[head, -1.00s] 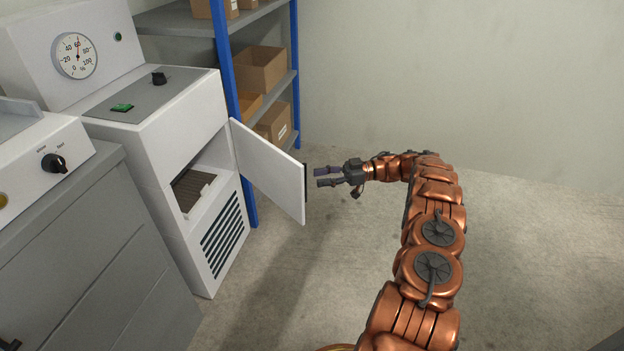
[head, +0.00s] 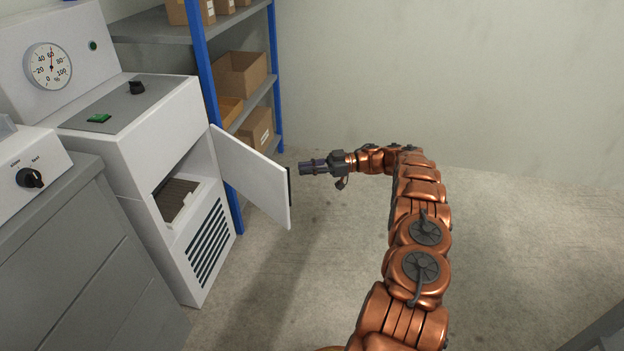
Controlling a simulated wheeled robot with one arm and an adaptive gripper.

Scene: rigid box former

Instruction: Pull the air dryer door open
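The air dryer (head: 165,125) is a white cabinet at the left, with a gauge on its raised back. Its white door (head: 250,178) is hinged at the right of the opening and stands well open, swung out to the right. A dark handle strip (head: 290,186) runs along the door's free edge. My gripper (head: 301,168) is just right of the upper part of that strip. Its fingers look closed together, with nothing visible between them. A small gap seems to separate the fingertips from the strip.
A blue-posted shelf (head: 200,60) with cardboard boxes (head: 241,75) stands behind the door. A grey cabinet (head: 75,250) with a knob panel is at the near left. The floor (head: 520,240) right of my arm is mostly clear. A grey edge (head: 600,335) shows at bottom right.

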